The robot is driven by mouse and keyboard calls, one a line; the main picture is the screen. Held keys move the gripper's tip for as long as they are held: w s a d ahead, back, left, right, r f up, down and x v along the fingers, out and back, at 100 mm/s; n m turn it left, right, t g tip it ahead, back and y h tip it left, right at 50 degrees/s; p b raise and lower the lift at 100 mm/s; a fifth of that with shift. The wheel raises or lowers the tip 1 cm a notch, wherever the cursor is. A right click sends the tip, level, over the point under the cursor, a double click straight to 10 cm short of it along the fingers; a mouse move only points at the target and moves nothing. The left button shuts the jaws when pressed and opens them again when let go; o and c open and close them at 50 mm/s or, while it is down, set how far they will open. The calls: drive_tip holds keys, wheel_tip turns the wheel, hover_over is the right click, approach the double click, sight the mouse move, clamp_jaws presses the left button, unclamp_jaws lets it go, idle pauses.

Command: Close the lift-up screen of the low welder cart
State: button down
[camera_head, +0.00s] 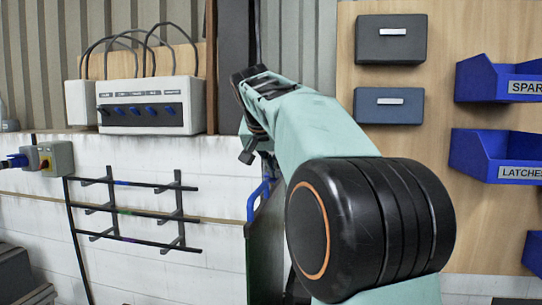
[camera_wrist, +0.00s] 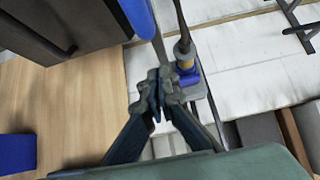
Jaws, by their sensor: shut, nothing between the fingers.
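In the head view, a dark green upright panel (camera_head: 264,250) with a blue handle (camera_head: 258,196) shows just left of my arm. It looks like part of the cart's screen; my arm hides most of the cart. In the wrist view, my gripper (camera_wrist: 160,92) is shut and empty, its fingertips together. A rounded blue bar (camera_wrist: 138,17), likely the same handle, lies just beyond the fingertips at the top. No contact shows. A dull green surface (camera_wrist: 215,164) fills the bottom edge; I cannot tell what it is.
A white switch box (camera_head: 150,105) with cables hangs on the left wall above a black rack (camera_head: 140,212). Grey drawers (camera_head: 390,40) and blue bins (camera_head: 497,80) line the right wall. A grey socket box (camera_head: 57,158) with a plug sits far left.

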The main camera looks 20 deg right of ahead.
drive_tip(key=shift+s+a+f, duration=0.1)
drive_tip(key=shift+s+f, duration=0.05)
drive_tip(key=shift+f, duration=1.3)
wheel_tip(320, 180, down, 41)
drive_tip(key=b, duration=3.2)
drive_tip(key=shift+s+f, duration=0.1)
